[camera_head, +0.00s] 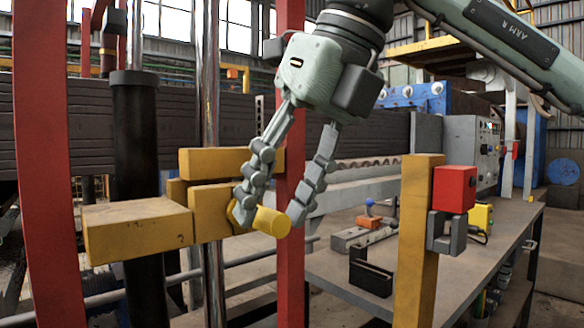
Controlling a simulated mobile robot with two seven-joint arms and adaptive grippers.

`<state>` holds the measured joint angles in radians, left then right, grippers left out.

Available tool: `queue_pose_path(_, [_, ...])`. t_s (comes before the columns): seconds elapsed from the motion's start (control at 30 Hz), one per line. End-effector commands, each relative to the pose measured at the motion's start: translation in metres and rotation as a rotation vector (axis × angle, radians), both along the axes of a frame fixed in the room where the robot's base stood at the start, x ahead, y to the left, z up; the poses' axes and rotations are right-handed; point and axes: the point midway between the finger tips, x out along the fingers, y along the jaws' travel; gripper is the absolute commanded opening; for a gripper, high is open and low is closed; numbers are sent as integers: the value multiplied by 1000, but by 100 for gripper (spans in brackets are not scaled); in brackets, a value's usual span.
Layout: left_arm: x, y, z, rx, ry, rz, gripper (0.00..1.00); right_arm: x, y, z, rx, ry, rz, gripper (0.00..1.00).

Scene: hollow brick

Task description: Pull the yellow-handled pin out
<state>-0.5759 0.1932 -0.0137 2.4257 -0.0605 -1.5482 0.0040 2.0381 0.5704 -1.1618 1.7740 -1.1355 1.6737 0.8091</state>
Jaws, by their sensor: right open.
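The pin's yellow cylindrical handle (273,222) sticks out to the right from a yellow block (212,212) beside a shiny vertical rod. The rest of the pin is hidden. My right gripper (267,214) comes down from above and is open. One finger is at the handle's left end, in front of the block, and the other is by its right end. The handle shows between the fingertips. I cannot tell whether either finger touches it. My left gripper is not in view.
A longer yellow block (137,229) juts out toward the left. Red uprights (45,160) stand at the left and behind my gripper. A yellow post (416,240) with a red box (454,189) stands to the right. Behind it is a workbench (330,275) with tools.

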Motion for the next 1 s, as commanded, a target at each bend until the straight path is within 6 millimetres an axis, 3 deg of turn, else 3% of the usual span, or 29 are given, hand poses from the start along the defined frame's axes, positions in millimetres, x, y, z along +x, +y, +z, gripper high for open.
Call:
queue_pose_path(0.4, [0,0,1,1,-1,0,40,2,4,-9,1,1,2,46])
queue_pose_path(0.77, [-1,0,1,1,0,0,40,2,4,-9,1,1,2,2])
queue_pose_path(1.0, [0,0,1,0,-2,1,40,1,4,-9,3,-1,2,0])
